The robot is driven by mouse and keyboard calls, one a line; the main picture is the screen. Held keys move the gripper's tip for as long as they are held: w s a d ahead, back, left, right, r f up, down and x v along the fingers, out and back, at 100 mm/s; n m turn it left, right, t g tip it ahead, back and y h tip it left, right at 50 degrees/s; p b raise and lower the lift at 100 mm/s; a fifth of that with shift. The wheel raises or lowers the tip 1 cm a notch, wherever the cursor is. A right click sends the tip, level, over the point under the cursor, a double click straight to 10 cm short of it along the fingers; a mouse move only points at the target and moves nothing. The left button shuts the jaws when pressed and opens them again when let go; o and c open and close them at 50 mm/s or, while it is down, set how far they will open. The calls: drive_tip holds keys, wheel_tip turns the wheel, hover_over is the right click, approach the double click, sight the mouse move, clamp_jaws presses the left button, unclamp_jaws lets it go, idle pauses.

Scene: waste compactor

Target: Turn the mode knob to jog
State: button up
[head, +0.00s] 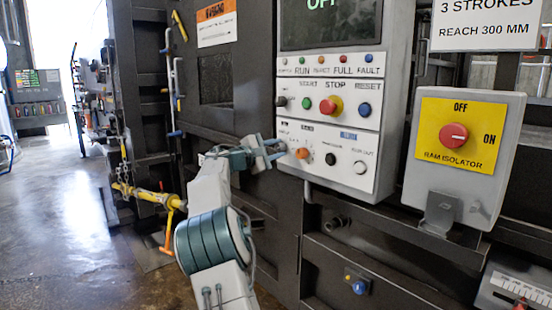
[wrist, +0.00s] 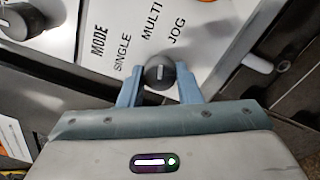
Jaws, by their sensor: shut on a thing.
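The mode knob (wrist: 160,72) is a round dark knob with a short white pointer mark, on the white control panel (wrist: 207,22). The labels MODE, SINGLE, MULTI and JOG are printed beside it in the wrist view. My gripper (wrist: 159,85) has one blue-grey finger on each side of the knob and is shut on it. Which label the pointer mark faces is hard to tell. In the head view my gripper (head: 279,150) reaches the lower left of the panel (head: 330,180), and its fingers hide the knob.
An orange knob (head: 302,153), a black knob (head: 330,159) and a white button (head: 360,167) sit right of my gripper. Above are the red stop button (head: 328,107) and other buttons. A yellow isolator plate with a red knob (head: 453,135) stands further right. Open floor lies left.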

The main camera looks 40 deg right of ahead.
drive_tip(key=shift+m+b, duration=1.1)
drive_tip(key=shift+m, duration=0.8)
drive_tip(key=o, duration=1)
drive_tip(key=shift+c, duration=0.2)
drive_tip(key=s+a+b, duration=0.1)
drive_tip(key=a+b, duration=0.1)
drive_tip(key=a, duration=1.1)
drive_tip(key=shift+a+f, duration=0.2)
drive_tip(key=shift+a, duration=0.2)
